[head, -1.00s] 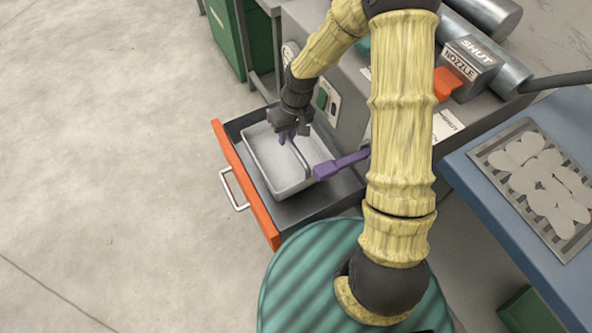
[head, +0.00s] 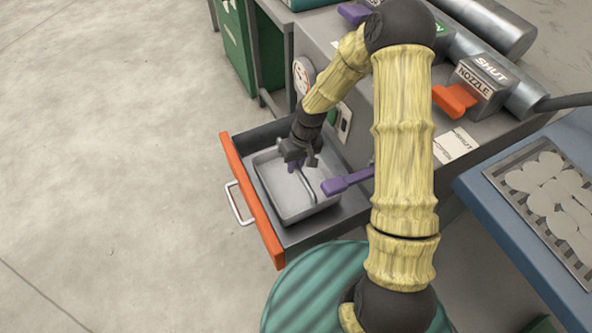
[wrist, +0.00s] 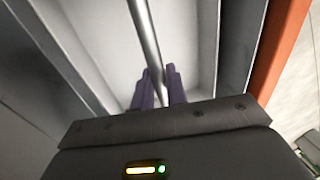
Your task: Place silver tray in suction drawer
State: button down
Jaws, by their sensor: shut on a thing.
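The silver tray (head: 276,195) is a shallow grey rectangular pan with a bar handle across its middle. It sits within the open drawer (head: 252,204), which has an orange front and a metal pull. My gripper (head: 294,167) points down into the tray, with its purple fingers shut on the bar handle. In the wrist view the bar (wrist: 144,30) runs between the fingers (wrist: 159,88), with the tray floor below. The tray appears level and inside the drawer walls. I cannot tell whether its underside touches the drawer floor.
A purple-ended lever (head: 347,182) reaches over the drawer's right side, close to the tray. The grey machine (head: 400,120) with an orange nozzle lever (head: 455,100) stands behind. A blue table (head: 510,220) holds a rack of pale discs at right. The floor at left is clear.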

aim_at(296, 183)
jog(key=shift+d+f+b, duration=0.1)
jog(key=shift+f+b, duration=0.35)
jog(key=shift+f, duration=1.2)
jog(key=shift+f, duration=0.15)
jog(key=c, duration=1.4)
grip_release()
jog(key=p+v, duration=0.4)
jog(key=v, duration=0.8)
jog(key=s+d+r+m+t+h, duration=0.1)
jog(key=s+d+r+m, duration=0.1)
jog(key=s+d+r, duration=0.2)
jog(key=s+d+r+m+t+h, duration=0.1)
jog(key=s+d+r, duration=0.4)
jog(key=s+r, duration=0.5)
jog(key=shift+d+r+m+t, duration=0.25)
jog(key=shift+m+t, duration=0.45)
jog(key=shift+m, duration=0.1)
